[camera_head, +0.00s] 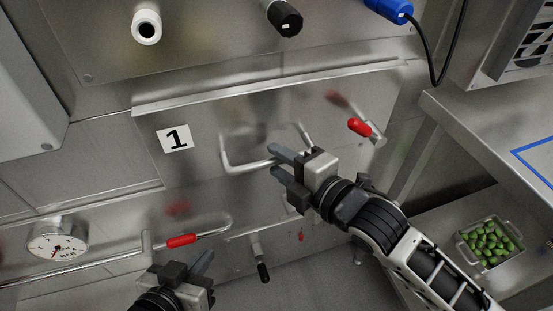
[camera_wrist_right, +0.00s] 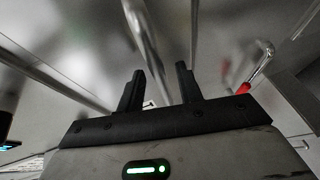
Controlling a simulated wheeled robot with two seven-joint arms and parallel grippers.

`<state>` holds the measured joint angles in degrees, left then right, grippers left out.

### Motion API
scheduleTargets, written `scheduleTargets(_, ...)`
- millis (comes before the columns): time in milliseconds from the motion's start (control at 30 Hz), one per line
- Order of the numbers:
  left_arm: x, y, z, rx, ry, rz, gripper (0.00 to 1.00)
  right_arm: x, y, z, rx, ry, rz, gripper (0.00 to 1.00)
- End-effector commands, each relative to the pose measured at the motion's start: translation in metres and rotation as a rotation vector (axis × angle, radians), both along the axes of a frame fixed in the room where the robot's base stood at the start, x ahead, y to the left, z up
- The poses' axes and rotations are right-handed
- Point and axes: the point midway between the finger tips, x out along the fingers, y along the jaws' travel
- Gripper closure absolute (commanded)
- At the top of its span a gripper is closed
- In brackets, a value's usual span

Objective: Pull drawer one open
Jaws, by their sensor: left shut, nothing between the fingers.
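Drawer one (camera_head: 212,112) is a steel front with a white label "1" (camera_head: 175,138); it looks shut. Its bent-bar handle (camera_head: 240,168) sits right of the label. My right gripper (camera_head: 274,160) is at the handle's right part, fingers apart. In the right wrist view, the handle bar (camera_wrist_right: 146,40) runs toward the gap between the open fingers (camera_wrist_right: 160,80); I cannot tell whether they touch it. My left gripper (camera_head: 208,262) is low in the head view, shut and empty, below and away from the handle.
A red-tipped lever (camera_head: 360,127) sits right of the handle. A pipe with a red grip (camera_head: 182,241) and a pressure gauge (camera_head: 58,240) are at lower left. Knobs (camera_head: 285,18) are above. A tray of green pieces (camera_head: 463,245) stands at right.

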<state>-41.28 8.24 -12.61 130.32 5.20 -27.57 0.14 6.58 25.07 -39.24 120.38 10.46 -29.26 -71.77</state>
Motion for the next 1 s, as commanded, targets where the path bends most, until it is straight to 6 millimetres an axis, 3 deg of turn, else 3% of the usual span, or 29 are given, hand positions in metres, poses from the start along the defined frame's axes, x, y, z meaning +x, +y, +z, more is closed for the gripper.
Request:
scheduleTargets(467,0.001,-0.001,0.005,-0.003,-0.013,-0.001,1.0,0.011,0.01,-0.003,0.0,0.0,0.0,0.64)
scheduleTargets(600,0.001,-0.001,0.005,-0.003,-0.013,-0.001,1.0,0.011,0.01,-0.003,0.0,0.0,0.0,1.0)
scheduleTargets(833,0.001,-0.001,0.004,-0.002,-0.009,-0.002,1.0,0.011,0.008,-0.003,-0.001,0.001,-0.003,1.0)
scheduleTargets(1000,0.0,-0.001,0.007,-0.002,-0.004,-0.001,1.0,0.011,-0.004,-0.002,-0.002,0.002,-0.021,1.0)
